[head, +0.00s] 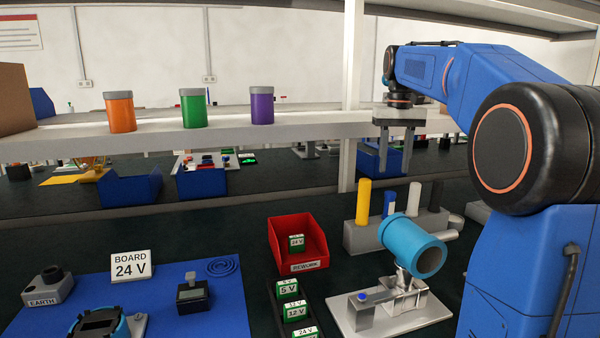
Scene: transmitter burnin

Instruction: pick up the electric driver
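My gripper (395,165) hangs fingers-down from my blue arm in the upper right. Its two grey fingers are apart with nothing between them. Below it a grey holder block (362,238) carries several upright tools: a thick yellow one (363,203), a thin blue-and-white one (389,205), a white one (414,197) and a dark one (436,195). The electric driver is probably one of these, but I cannot tell which for sure. The gripper is above the block, apart from every tool.
A cyan cylinder (402,232) sits tilted on a metal stand in front of the block. A red bin (280,228) is to its left, with a column of green-and-white modules (291,289) in front. A shelf (250,130) with three jars runs behind. A blue mat (215,310) holds parts at left.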

